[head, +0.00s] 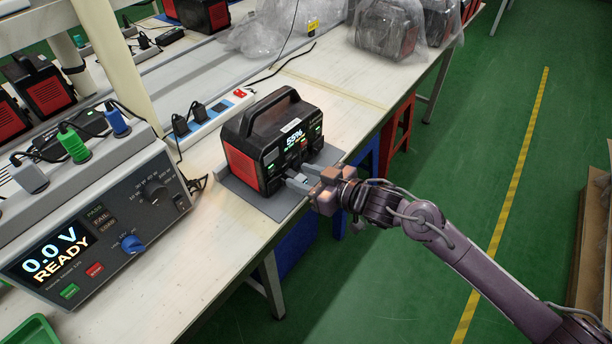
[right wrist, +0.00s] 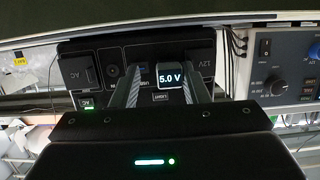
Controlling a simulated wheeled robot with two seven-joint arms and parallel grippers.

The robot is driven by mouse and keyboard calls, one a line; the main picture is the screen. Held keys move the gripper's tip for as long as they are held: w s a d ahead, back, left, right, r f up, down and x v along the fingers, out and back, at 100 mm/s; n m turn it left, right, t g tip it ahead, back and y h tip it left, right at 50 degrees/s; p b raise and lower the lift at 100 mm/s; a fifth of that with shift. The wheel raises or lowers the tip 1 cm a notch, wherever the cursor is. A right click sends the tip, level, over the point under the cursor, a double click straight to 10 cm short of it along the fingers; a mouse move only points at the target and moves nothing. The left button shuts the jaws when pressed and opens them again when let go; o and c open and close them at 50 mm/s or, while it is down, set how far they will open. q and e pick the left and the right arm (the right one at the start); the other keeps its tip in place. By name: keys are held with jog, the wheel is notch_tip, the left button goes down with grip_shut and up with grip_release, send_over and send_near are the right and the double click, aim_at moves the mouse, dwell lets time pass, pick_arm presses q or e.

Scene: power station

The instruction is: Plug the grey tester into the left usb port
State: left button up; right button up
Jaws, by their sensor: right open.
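The power station (head: 262,150) is a black and red box with a handle on top, standing on a grey mat (head: 262,203); its screen reads 55%. The small grey tester (right wrist: 170,78) is at the station's front panel (right wrist: 105,68), its lit screen reading 5.0 V. The tester's plug end is hidden. My right gripper (right wrist: 163,92) is open, its fingers on either side of the tester, the right one close to it. The right gripper (head: 302,179) reaches the panel in the head view. My left gripper is out of view.
A bench test unit (head: 105,225) reading 0.0 V READY stands at the left. A power strip (head: 210,122) lies behind the station. Bagged units (head: 388,30) stand at the far end. The bench front edge runs below my right gripper.

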jog(key=shift+s+a, duration=0.2)
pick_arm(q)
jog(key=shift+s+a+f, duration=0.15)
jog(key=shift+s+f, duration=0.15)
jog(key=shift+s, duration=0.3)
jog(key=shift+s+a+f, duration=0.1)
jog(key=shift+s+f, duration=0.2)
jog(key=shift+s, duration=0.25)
pick_arm(e)
jog(key=v, duration=0.8)
jog(key=shift+w, duration=0.25)
jog(key=shift+d, duration=0.15)
